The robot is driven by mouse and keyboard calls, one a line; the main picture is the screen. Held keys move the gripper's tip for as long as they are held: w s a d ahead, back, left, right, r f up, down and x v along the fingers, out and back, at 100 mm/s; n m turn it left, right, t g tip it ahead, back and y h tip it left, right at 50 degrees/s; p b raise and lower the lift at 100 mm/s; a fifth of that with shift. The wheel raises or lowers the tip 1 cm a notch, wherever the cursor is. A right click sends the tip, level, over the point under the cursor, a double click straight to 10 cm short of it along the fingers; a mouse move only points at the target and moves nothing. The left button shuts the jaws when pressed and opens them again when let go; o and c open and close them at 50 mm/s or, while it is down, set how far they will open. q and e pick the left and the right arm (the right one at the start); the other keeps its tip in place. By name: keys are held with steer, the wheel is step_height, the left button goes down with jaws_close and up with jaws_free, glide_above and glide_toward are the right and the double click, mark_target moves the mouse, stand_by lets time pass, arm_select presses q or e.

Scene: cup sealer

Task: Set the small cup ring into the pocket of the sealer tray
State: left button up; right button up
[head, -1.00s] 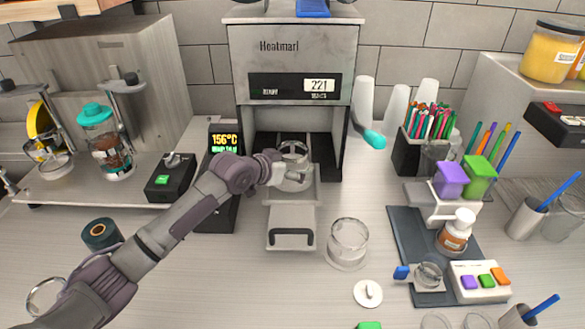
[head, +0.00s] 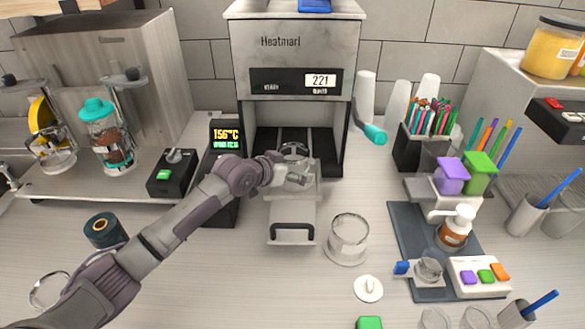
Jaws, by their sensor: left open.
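The sealer tray (head: 292,213) is pulled out in front of the sealer, with its dark handle toward me. A small clear cup ring (head: 294,151) is at the tray's back end, under the sealer's opening. My left gripper (head: 300,178) is open at the near side of this ring, over the tray. The gripper and wrist partly cover the ring's lower part and the pocket, so I cannot tell whether the ring is fully seated. A larger clear ring (head: 347,238) stands on the counter right of the tray. My right gripper is not in view.
The grey sealer (head: 295,55) stands behind the tray. A temperature display box (head: 225,137) is close on the left. A white lidded disc (head: 368,288) lies at the front right.

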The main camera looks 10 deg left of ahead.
arm_select(q)
steer(key=shift+r, duration=0.2)
steer(key=shift+s+a+r, duration=0.1)
steer(key=shift+a+r, duration=0.05)
steer(key=b+v, duration=0.1)
steer(key=v, duration=0.9)
steer(key=shift+s+a+b, duration=0.15)
steer(key=shift+s+b, duration=0.15)
steer(key=shift+b, duration=0.1)
steer(key=shift+s+a+r, duration=0.2)
steer(key=shift+s+r, duration=0.15)
